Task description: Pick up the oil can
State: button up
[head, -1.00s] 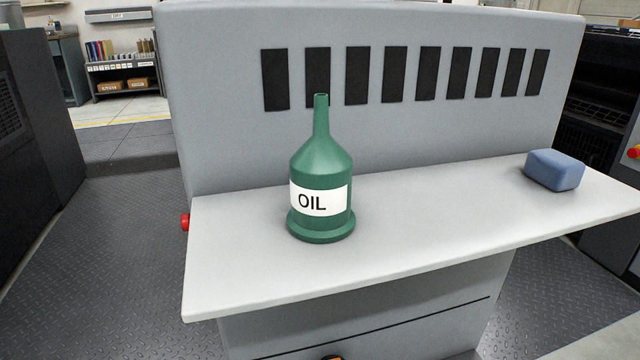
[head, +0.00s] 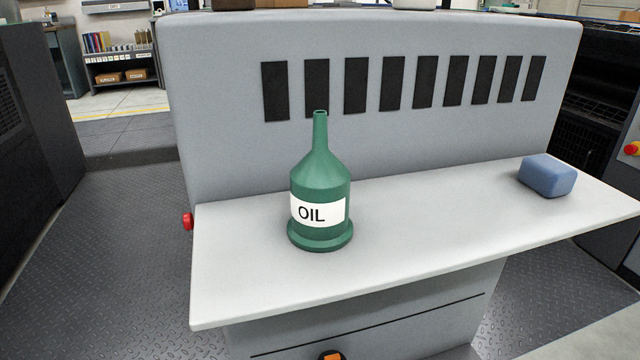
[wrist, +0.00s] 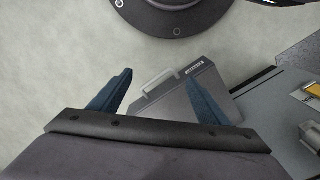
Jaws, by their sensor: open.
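The green oil can (head: 320,175) stands upright on the pale shelf (head: 420,240) in the head view, left of the shelf's middle. It has a white "OIL" label on its front, a narrow spout on top and a wider foot. My gripper (wrist: 158,79) shows in the wrist view as two blue fingers spread apart, with nothing between them. The oil can is not in the wrist view, so the gripper is away from it.
A blue block (head: 547,176) lies at the shelf's right end. A grey panel (head: 400,140) with dark slots rises behind the shelf. A red knob (head: 188,221) is at its left. Beyond the fingers, a grey case (wrist: 185,95) with a handle lies below.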

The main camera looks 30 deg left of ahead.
notch_tip(320, 180, up, 20)
jog(key=f+p, duration=0.1)
jog(key=p, duration=1.7)
notch_tip(320, 180, up, 36)
jog(key=n+t+y+p, duration=0.4)
jog(key=n+t+p, duration=1.5)
jog(key=n+p, duration=1.5)
send_over(324, 196)
jog(key=d+p, duration=0.2)
jog(key=m, duration=0.2)
jog(key=f+n, duration=0.2)
jog(key=a+f+n+g+y, duration=0.1)
jog(key=f+n, duration=0.1)
jog(key=f+n+y+b, duration=0.1)
jog(key=f+n, duration=0.1)
jog(key=n, duration=0.1)
jog(key=shift+s+a+f+g, duration=0.25)
jog(key=shift+a+f+g, duration=0.05)
jog(key=shift+a+g, duration=0.1)
jog(key=shift+w+f+n, duration=0.1)
jog(key=shift+f+n, duration=0.4)
jog(key=shift+n, duration=0.1)
jog(key=shift+p+x, duration=0.3)
jog(key=shift+x, duration=0.5)
jog(key=shift+a+p+x, duration=0.25)
jog(key=shift+p+x, duration=0.35)
jog(key=shift+x, duration=0.8)
jog(key=shift+a+p+x, duration=0.25)
jog(key=shift+p+x, duration=0.3)
jog(key=shift+x, duration=0.9)
